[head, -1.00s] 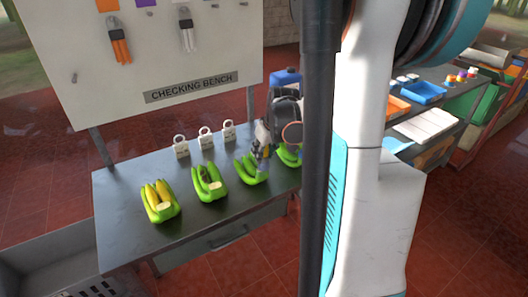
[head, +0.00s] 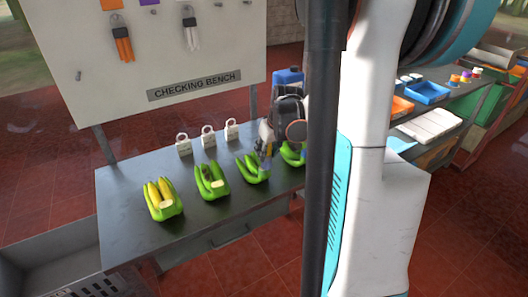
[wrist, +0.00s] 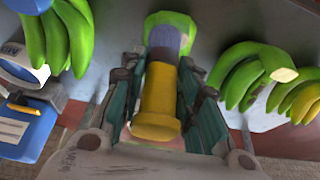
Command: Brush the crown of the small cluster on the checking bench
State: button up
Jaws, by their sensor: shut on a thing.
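My gripper (wrist: 160,88) is shut on a brush with a yellow handle (wrist: 158,105) and grey-blue bristles (wrist: 165,40). In the wrist view the bristles point away from me and overlap a green cluster (wrist: 172,19), partly hidden behind them; whether they touch it I cannot tell. In the head view my gripper (head: 267,140) is low over the bench, at a small green banana cluster (head: 253,172), the third from the left. The checking bench (head: 125,190) is a dark metal table under a sign.
Other clusters stand on the bench: a yellow-green one (head: 164,201), a green one with dark marks (head: 211,183), and a green one (head: 292,153) partly behind my column. White tags (head: 208,136) stand along the back.

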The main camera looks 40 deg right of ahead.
jog(key=shift+d+r+p, duration=0.1)
jog(key=shift+r+p, duration=3.2)
jog(key=shift+r, duration=1.25)
jog(key=shift+f, duration=0.2)
jog(key=shift+a+f+b, duration=0.2)
jog(key=shift+f+b, duration=0.8)
jog(key=shift+f, duration=0.25)
jog(key=shift+a+f+b, duration=0.15)
jog(key=shift+f+b, duration=0.9)
jog(key=shift+f, duration=0.25)
jog(key=shift+a+f+b, duration=0.2)
jog(key=shift+f+b, duration=0.8)
jog(key=shift+f, duration=0.25)
jog(key=shift+f+b, duration=0.45)
jog(key=shift+f, duration=0.15)
jog(key=shift+w+a+r, duration=0.1)
jog(key=shift+a+r, duration=0.05)
jog(key=shift+a, duration=0.4)
jog(key=shift+d, duration=0.2)
